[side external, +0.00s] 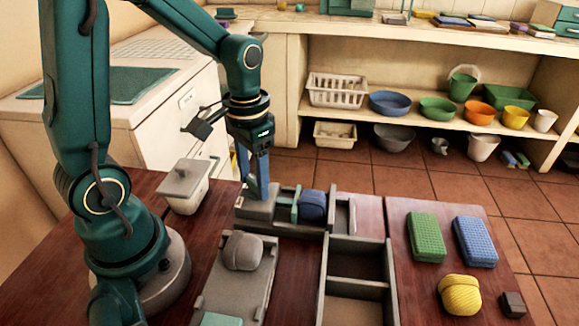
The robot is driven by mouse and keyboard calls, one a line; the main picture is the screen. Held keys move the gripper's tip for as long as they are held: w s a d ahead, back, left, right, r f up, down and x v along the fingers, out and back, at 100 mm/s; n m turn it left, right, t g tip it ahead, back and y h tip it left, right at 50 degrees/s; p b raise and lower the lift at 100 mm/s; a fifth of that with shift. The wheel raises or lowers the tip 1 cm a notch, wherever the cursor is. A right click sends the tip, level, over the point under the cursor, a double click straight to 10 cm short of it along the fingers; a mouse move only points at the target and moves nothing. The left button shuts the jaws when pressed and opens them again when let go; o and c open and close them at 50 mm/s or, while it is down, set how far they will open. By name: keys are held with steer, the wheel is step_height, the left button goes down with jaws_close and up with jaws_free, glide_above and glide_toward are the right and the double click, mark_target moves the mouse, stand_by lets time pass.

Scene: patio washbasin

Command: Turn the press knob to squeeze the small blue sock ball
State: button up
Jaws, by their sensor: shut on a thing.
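The small blue sock ball (313,206) sits in the grey press (255,212), in the middle of the table. A teal press plate (295,205) stands upright just left of the ball, touching or nearly touching it. My gripper (262,194) points straight down at the left part of the press, left of the plate. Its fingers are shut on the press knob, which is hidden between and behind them.
A grey sock ball (243,251) rests on a grey tray (211,292) in front. An empty divided box (358,262) stands right of it. Green (426,237) and blue (475,242) sponges and a yellow ball (460,295) lie right. A lidded pot (186,186) stands left.

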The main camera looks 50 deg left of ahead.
steer(key=m, duration=0.3)
steer(key=shift+a, duration=0.1)
steer(key=shift+m, duration=0.5)
steer(key=o, duration=1.4)
steer(key=shift+c, duration=0.2)
